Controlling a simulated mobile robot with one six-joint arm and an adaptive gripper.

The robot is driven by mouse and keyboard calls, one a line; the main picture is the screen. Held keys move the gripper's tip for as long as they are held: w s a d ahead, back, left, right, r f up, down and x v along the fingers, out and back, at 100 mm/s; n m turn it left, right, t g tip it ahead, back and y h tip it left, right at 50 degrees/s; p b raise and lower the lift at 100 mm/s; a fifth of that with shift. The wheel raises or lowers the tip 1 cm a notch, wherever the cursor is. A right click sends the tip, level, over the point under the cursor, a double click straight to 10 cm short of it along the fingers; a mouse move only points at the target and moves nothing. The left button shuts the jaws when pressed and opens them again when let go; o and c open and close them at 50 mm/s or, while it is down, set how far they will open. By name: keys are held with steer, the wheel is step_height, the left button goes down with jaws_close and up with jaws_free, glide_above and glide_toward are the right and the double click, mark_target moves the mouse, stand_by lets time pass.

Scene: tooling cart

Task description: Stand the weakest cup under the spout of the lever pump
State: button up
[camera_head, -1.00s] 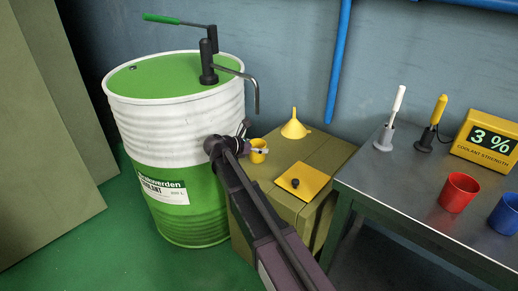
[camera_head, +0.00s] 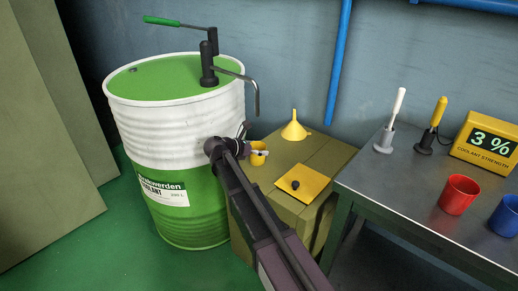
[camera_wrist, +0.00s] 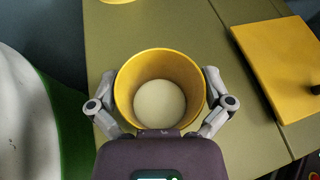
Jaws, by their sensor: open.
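A yellow cup (camera_head: 258,152) stands upright on the olive box (camera_head: 316,217) beside the drum, below the pump's spout (camera_head: 257,98). In the wrist view the cup (camera_wrist: 158,85) shows a pale round bottom inside. My gripper (camera_head: 251,153) is open, with its fingers on either side of the cup; whether they touch it I cannot tell. The lever pump (camera_head: 208,62) has a green handle and stands on the drum (camera_head: 178,125). A red cup (camera_head: 459,194) and a blue cup (camera_head: 506,215) stand on the metal table. A yellow display (camera_head: 487,140) reads 3 % coolant strength.
A yellow funnel (camera_head: 294,130) and a yellow square plate with a dark knob (camera_head: 303,183) rest on the box. A white-handled tool (camera_head: 396,113) and a yellow-handled tool (camera_head: 433,124) stand on the metal table (camera_head: 400,180). A blue pipe runs down the wall.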

steer(key=p+v, duration=0.4)
steer(key=v, duration=0.8)
steer(key=shift+s, duration=0.1)
stand_by(0.5)
